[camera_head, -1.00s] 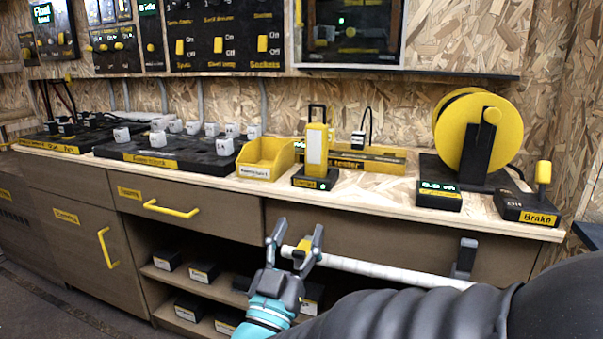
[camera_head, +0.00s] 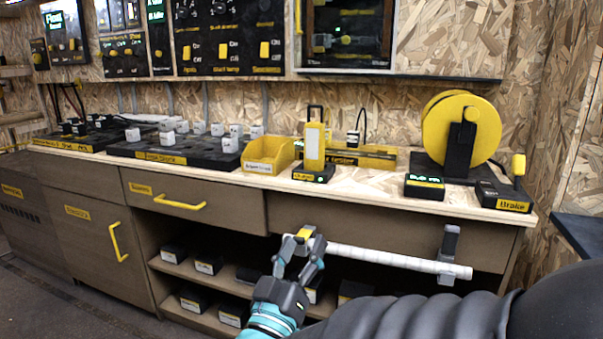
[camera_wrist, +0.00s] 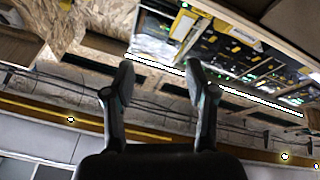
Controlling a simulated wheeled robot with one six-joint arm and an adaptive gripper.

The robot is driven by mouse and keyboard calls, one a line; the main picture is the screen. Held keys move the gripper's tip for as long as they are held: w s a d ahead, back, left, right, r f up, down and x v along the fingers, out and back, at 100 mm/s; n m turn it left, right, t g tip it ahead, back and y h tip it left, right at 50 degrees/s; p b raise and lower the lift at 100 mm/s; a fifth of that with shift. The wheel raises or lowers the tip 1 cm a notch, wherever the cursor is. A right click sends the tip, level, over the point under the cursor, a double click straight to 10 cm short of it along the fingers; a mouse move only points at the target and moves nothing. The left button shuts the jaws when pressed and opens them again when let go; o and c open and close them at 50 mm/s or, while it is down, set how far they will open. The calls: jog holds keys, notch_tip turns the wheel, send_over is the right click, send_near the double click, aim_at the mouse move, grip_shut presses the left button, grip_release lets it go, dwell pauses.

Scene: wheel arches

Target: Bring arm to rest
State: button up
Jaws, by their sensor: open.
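My gripper (camera_head: 301,245) is in the lower middle of the head view, in front of the cabinet and below the bench top. Its two fingers point up and stand apart. The fingers overlap the left end of a white rod (camera_head: 390,259) in the picture; I cannot tell whether they touch it. In the wrist view my gripper (camera_wrist: 160,85) is open, with nothing between its fingertips. My dark, ribbed arm fills the lower right of the head view and hides part of the lower cabinet.
The bench top (camera_head: 365,186) carries a yellow bin (camera_head: 268,155), a yellow lamp-like device (camera_head: 314,147), a yellow reel (camera_head: 461,135) and a brake box (camera_head: 505,196). A drawer (camera_head: 215,212) and open shelves (camera_head: 200,287) with black boxes lie below. Floor shows at lower left.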

jog(key=s+d+f+n+g+p, duration=0.1)
jog(key=s+d+f+n+g, duration=0.2)
jog(key=s+d+f+g, duration=0.4)
jog(key=s+d+f+n+g+p, duration=0.2)
jog(key=s+d+f+n+g, duration=0.15)
jog(key=d+f+g, duration=0.4)
jog(key=s+a+r+m+g+y+p, duration=0.2)
jog(key=s+a+r+g+y+p, duration=0.25)
jog(key=y, duration=0.25)
jog(key=s+d+r+m+t+y+p, duration=0.1)
jog(key=d+r+m+t+p, duration=0.2)
jog(key=r, duration=0.6)
jog(key=shift+s+d+m+t, duration=0.25)
jog(key=shift+d+m, duration=0.6)
jog(key=shift+d, duration=0.5)
